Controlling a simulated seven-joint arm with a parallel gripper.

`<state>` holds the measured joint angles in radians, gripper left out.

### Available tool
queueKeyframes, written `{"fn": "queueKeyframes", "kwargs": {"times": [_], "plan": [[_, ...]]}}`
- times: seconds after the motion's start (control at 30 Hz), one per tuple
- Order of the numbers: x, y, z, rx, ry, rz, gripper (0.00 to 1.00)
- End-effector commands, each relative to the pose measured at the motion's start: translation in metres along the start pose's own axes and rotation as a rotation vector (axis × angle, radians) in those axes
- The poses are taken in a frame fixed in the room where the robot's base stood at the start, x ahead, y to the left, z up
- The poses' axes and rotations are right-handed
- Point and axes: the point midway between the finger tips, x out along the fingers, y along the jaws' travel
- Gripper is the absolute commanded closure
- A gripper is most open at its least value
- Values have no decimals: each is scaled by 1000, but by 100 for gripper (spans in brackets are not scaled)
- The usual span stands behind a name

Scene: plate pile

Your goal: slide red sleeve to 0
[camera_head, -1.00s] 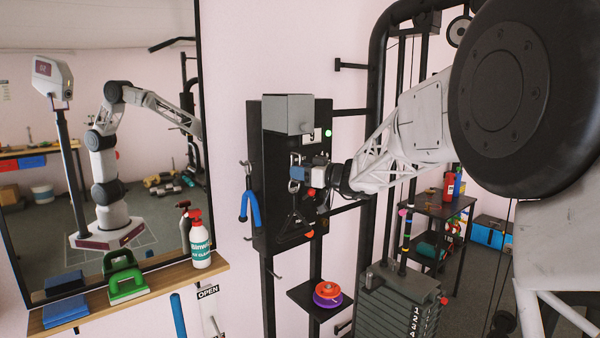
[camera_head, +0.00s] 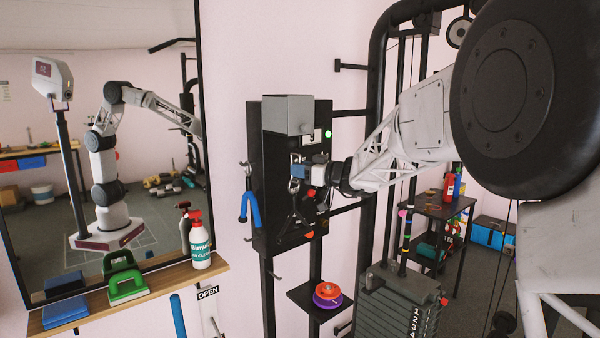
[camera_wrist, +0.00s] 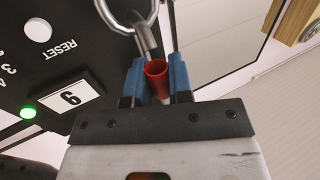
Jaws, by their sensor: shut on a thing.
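The red sleeve (camera_wrist: 157,78) stands between my gripper's blue fingertips in the wrist view. My gripper (camera_wrist: 155,82) is shut on it, just below a metal ring or hook (camera_wrist: 138,25). In the head view my gripper (camera_head: 301,172) is at the front of a dark wall-mounted box, and the sleeve is hard to make out there. A white display (camera_wrist: 70,97) on the black panel shows one digit; it looks like a 6 in the wrist view, where the RESET lettering is upside down. Some panel numbers show at the left edge; no 0 is visible.
A green light (camera_head: 328,134) is lit on the box. Blue-handled pliers or grips (camera_head: 250,207) hang at its left. Below, a small shelf (camera_head: 302,297) holds red and purple discs (camera_head: 327,292). A black frame and weight stack (camera_head: 395,300) stand to the right.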

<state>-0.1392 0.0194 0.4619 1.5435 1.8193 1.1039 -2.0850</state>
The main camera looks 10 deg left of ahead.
Motion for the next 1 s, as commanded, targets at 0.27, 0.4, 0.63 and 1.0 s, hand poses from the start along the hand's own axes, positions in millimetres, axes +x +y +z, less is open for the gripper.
{"fn": "queueKeyframes", "kwargs": {"times": [0.27, 0.4, 0.63, 1.0], "plan": [[0, 0, -6, 0, 0, 0, 100], [0, 0, -9, 1, 0, 0, 100], [0, 0, -14, 1, 0, 1, 100], [0, 0, -17, 1, 0, 0, 50]]}}
